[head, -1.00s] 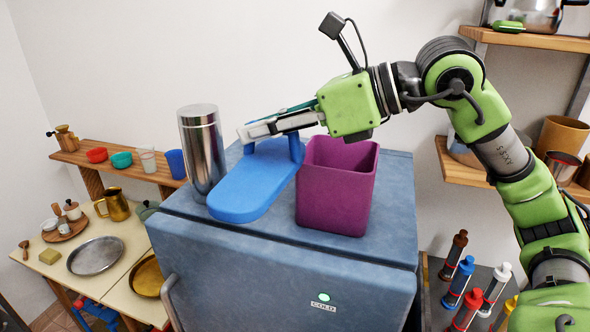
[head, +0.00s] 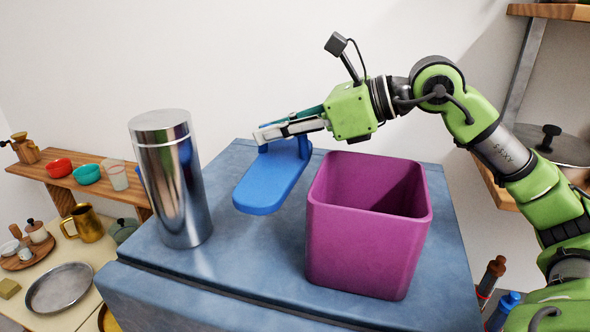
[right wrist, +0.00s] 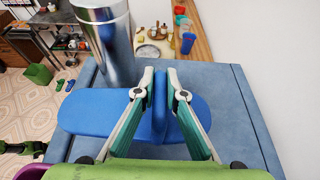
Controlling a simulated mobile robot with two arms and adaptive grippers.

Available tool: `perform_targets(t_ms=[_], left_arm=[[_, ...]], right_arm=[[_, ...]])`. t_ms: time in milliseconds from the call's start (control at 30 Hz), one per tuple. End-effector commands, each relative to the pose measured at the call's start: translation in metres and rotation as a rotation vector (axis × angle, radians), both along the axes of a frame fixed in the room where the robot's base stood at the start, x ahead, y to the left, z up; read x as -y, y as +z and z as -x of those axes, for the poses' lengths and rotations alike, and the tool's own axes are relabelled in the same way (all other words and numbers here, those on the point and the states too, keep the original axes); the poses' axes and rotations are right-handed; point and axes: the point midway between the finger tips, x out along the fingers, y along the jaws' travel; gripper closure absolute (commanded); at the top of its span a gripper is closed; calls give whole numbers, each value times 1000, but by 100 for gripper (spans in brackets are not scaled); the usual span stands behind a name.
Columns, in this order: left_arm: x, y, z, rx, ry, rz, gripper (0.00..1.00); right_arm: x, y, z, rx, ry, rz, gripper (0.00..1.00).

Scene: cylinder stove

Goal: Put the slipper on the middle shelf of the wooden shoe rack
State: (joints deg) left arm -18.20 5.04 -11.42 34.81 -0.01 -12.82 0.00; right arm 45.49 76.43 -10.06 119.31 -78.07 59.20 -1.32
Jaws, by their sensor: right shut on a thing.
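The blue slipper (head: 268,182) is over the back part of the blue-grey cabinet top, between the steel canister and the purple bin. I cannot tell whether its sole touches the surface. My right gripper (head: 262,134) is shut on its raised strap. In the right wrist view the fingers (right wrist: 160,75) pinch the strap from both sides, and the slipper (right wrist: 95,112) spreads out to left and right. My left gripper is not in view. I see no wooden shoe rack in these views.
The steel canister (head: 172,185) stands left of the slipper and the open purple bin (head: 365,245) stands right and nearer. A wooden wall shelf (head: 80,183) with cups is at left. A small pair of slippers (right wrist: 65,86) lies on the tiled floor.

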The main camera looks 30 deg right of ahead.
Motion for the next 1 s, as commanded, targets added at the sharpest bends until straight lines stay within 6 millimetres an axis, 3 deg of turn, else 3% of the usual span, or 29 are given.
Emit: perform_targets(t_ms=[133,400,467,800,1000], left_arm=[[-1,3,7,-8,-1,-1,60],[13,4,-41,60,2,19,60],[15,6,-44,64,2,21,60],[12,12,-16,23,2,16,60],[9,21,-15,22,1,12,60]], right_arm=[[30,-16,-20,-8,-7,-4,100],[55,-55,-36,-5,-1,-4,100],[59,-59,-39,-5,-1,-4,100],[69,-81,-46,-4,0,-3,100],[69,-98,-46,-2,0,-2,100]])
